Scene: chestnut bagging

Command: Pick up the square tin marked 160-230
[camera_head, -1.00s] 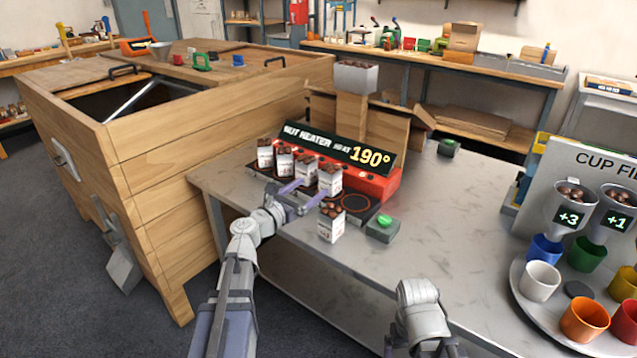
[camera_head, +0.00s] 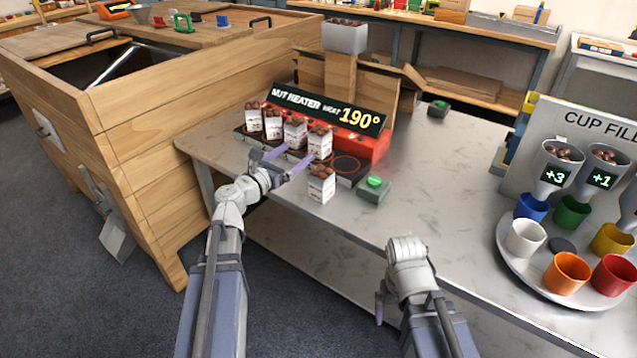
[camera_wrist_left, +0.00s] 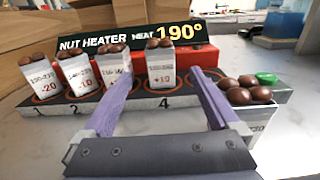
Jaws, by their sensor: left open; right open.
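Several white square tins filled with chestnuts stand in a row on the nut heater (camera_head: 345,160). In the left wrist view the rightmost tin of the row (camera_wrist_left: 160,72) is marked +10 over a small range I cannot read surely. The third tin (camera_wrist_left: 115,72) is partly covered by a finger. Another tin (camera_head: 321,187) stands apart at the heater's front; its label is mostly hidden in the wrist view. My left gripper (camera_head: 292,160) is open and empty, its fingers pointing at the row, with the +10 tin between them in the wrist view. My right gripper (camera_head: 382,295) is open, low before the table.
A green button box (camera_head: 374,188) sits right of the front tin. A cup filler (camera_head: 590,130) with a round tray of coloured cups stands at the right. A large wooden bin (camera_head: 150,110) is at the left. The middle of the metal table (camera_head: 440,180) is clear.

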